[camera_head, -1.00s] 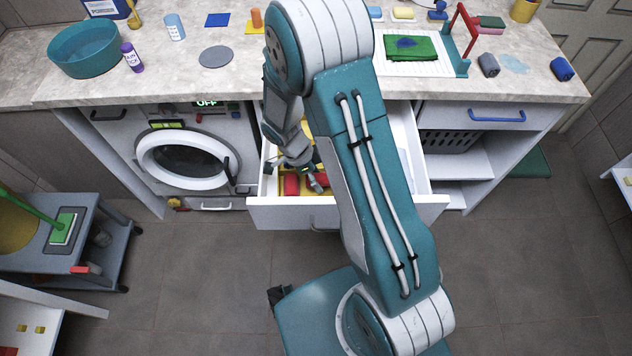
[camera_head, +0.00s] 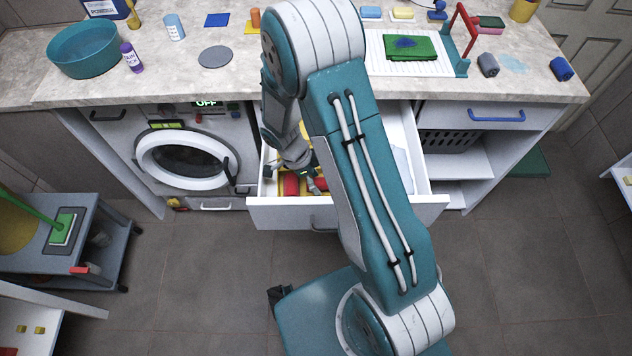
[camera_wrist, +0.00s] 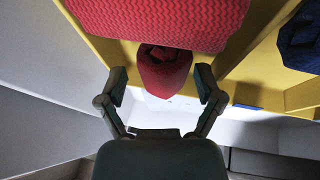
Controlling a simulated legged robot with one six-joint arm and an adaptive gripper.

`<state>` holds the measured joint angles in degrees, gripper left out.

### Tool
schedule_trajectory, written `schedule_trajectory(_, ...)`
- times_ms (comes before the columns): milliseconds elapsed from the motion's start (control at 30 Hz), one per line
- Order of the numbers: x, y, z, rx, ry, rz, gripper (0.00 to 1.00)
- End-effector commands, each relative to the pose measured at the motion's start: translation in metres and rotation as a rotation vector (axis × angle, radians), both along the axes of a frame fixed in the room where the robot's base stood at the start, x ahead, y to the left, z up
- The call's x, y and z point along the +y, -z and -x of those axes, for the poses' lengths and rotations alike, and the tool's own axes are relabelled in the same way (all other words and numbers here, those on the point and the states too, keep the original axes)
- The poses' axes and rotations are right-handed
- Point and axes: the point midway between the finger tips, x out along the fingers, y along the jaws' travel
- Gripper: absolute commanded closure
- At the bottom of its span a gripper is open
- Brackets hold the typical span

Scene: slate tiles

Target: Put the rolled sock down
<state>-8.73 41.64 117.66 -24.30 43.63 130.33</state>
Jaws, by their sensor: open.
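A red rolled sock (camera_wrist: 165,70) sits between the parted fingers of my gripper (camera_wrist: 162,85) in the wrist view, with a narrow gap on each side. My gripper is open. A larger red textured thing (camera_wrist: 160,18) lies just beyond the sock, in a yellow divided organizer (camera_wrist: 235,78). In the head view my gripper (camera_head: 308,172) is low inside the open drawer (camera_head: 280,212). Red shows there (camera_head: 291,185), but my arm hides much of the drawer, and I cannot tell which red thing it is.
A dark blue bundle (camera_wrist: 302,40) lies in another compartment. On the counter (camera_head: 330,70) are a grey roll (camera_head: 488,65), a blue roll (camera_head: 562,69), a green folded cloth (camera_head: 408,47) and a teal basin (camera_head: 85,48). The washer (camera_head: 190,160) stands left of the drawer.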

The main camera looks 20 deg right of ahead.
Motion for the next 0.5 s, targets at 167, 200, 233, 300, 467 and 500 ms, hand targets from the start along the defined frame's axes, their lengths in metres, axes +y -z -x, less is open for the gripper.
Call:
schedule_trajectory(167,0.012,-0.031,-0.011,-0.007,-0.002,-0.001,0.15)
schedule_trajectory(200,0.015,-0.039,-0.014,-0.007,-0.002,-0.001,0.15)
schedule_trajectory(233,0.017,-0.045,-0.015,-0.007,-0.002,-0.001,0.15)
schedule_trajectory(300,0.022,-0.058,-0.019,-0.006,-0.003,-0.001,0.15)
schedule_trajectory(467,0.031,-0.084,-0.027,-0.004,-0.002,-0.002,0.15)
schedule_trajectory(500,0.033,-0.089,-0.029,-0.005,-0.002,-0.002,0.15)
